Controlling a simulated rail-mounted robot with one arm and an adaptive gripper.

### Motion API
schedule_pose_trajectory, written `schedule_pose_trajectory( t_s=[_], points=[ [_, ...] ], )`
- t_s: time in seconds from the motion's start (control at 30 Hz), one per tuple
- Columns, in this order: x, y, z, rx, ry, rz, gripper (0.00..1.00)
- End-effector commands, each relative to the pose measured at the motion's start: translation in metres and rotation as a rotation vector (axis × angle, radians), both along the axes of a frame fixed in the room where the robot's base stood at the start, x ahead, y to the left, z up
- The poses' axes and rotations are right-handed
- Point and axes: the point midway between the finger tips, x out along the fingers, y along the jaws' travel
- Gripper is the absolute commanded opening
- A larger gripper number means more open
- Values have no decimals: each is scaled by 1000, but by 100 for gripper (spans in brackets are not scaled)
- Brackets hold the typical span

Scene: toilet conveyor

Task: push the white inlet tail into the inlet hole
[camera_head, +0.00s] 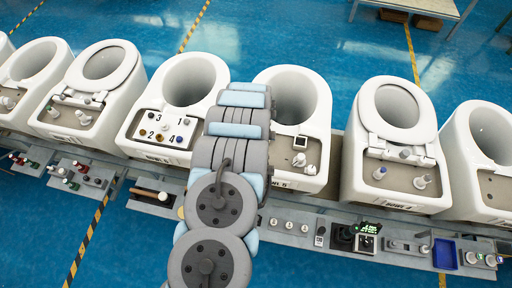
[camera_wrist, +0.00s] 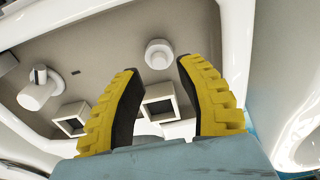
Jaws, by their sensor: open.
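My gripper (camera_wrist: 155,105) is open above the tan deck of a white toilet bowl, a yellow finger on each side. Between and below the fingers is a white-rimmed square opening (camera_wrist: 160,103), with a white rounded piece (camera_wrist: 149,130) partly hidden below it. A short round white stub (camera_wrist: 158,54) stands on the deck just beyond the fingertips, apart from them. A white cylindrical fitting (camera_wrist: 38,92) lies left. I cannot tell which white part is the inlet tail, and the inlet hole is not clearly seen. In the head view my arm hides the gripper.
A second white-framed square (camera_wrist: 72,120) is left of the left finger. The bowl's raised white rim (camera_wrist: 235,50) is close on the right. In the head view, bowl 5 (camera_head: 312,120) is partly behind my arm; other bowls stand either side, with a cluttered grey shelf (camera_head: 290,215) in front.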

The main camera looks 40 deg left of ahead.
Motion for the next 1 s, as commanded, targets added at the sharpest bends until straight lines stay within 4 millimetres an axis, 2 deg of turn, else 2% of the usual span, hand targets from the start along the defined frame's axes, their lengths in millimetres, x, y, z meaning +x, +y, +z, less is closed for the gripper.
schedule_pose_trajectory(
  t_s=[0.3,0.77,0.87,0.9,1.0],
  points=[
    [0,-1,32,1,-2,-2,37],
    [-2,-2,39,-1,2,-1,37],
    [-2,-2,39,-1,2,-8,12],
    [-2,-1,39,1,3,-19,0],
    [-3,3,39,6,7,-80,0]
  ],
)
